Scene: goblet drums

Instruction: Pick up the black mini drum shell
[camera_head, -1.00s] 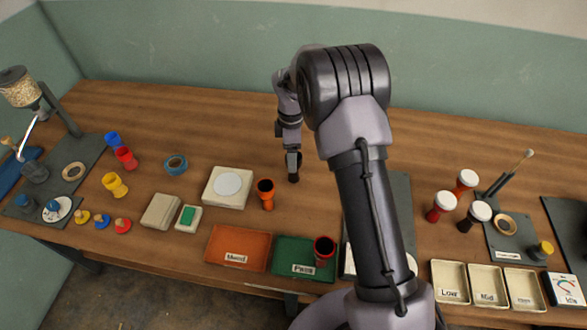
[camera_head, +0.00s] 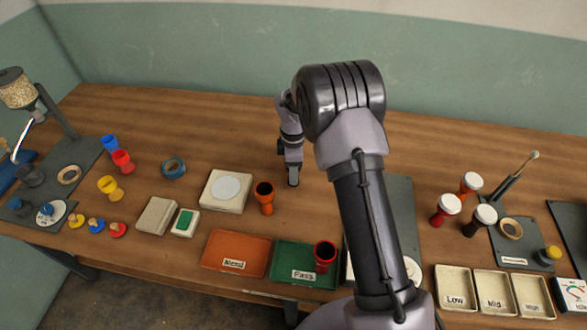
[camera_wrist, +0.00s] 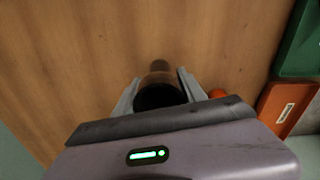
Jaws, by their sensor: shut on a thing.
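The black mini drum shell (camera_wrist: 160,96) is between my two fingers in the wrist view, its dark round opening towards the camera and its narrower brown-black part pointing away. My gripper (camera_wrist: 156,86) is shut on it, one grey finger on each side. In the head view my gripper (camera_head: 293,180) points down over the bare wood behind the orange shell. The shell is hardly distinguishable there from the dark gripper parts, and I cannot tell if it is clear of the table.
An orange shell (camera_head: 264,197) stands close in front, beside a white pad (camera_head: 226,190). The orange tray (camera_head: 222,268) and the green Pass tray (camera_head: 290,280), holding a red shell (camera_head: 325,256), lie nearer. White-topped drums (camera_head: 446,208) stand right. Bare wood lies behind my gripper.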

